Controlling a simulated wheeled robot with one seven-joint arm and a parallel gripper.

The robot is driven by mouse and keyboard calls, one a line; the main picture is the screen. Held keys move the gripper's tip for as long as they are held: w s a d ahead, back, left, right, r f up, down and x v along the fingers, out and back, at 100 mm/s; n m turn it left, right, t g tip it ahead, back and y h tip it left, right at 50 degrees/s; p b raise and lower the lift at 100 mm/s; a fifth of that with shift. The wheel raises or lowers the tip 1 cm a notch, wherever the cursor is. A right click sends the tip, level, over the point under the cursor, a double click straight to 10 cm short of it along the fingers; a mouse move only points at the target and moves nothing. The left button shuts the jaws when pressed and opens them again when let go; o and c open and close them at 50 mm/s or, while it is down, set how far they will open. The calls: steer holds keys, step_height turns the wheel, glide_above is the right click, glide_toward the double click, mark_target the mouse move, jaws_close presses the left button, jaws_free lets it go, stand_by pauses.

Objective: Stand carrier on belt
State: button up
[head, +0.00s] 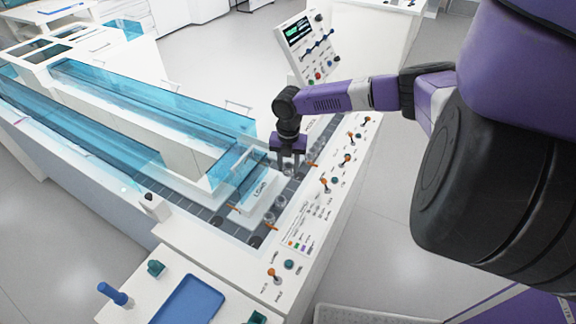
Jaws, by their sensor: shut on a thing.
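My gripper (288,165) points down over the belt (208,216), a dark grey segmented track that runs along the machine and turns by the white "LOAD" block (262,197). Its fingers are shut on a small carrier, mostly hidden between them, so I cannot tell whether its base touches the belt. Other small grey round carriers stand on the belt nearer me, one at the block's corner (268,218) and one lower left (253,241). They look upright.
Clear blue covers (150,95) line the track on the left. A sloping panel with orange levers (347,158) borders the belt on the right. A screen console (306,45) stands behind. A blue tray (188,300) and a blue upright object (113,293) sit at front left.

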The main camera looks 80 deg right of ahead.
steer(key=b, duration=0.7)
glide_above(290, 193)
steer(key=shift+w+a+f, duration=0.1)
steer(key=shift+w+f, duration=0.05)
steer(key=shift+f, duration=1.75)
steer(key=shift+w+a+f, duration=0.1)
steer(key=shift+f, duration=1.75)
steer(key=shift+f+b, duration=0.55)
steer(key=shift+f, duration=0.85)
steer(key=shift+f, duration=0.75)
steer(key=o, duration=0.9)
steer(key=shift+f, duration=0.1)
steer(key=shift+o, duration=0.8)
steer(key=shift+s, duration=0.2)
steer(key=shift+f, duration=0.1)
steer(key=shift+d, duration=0.1)
steer(key=shift+r, duration=0.5)
steer(key=r, duration=0.8)
steer(key=shift+w, duration=0.4)
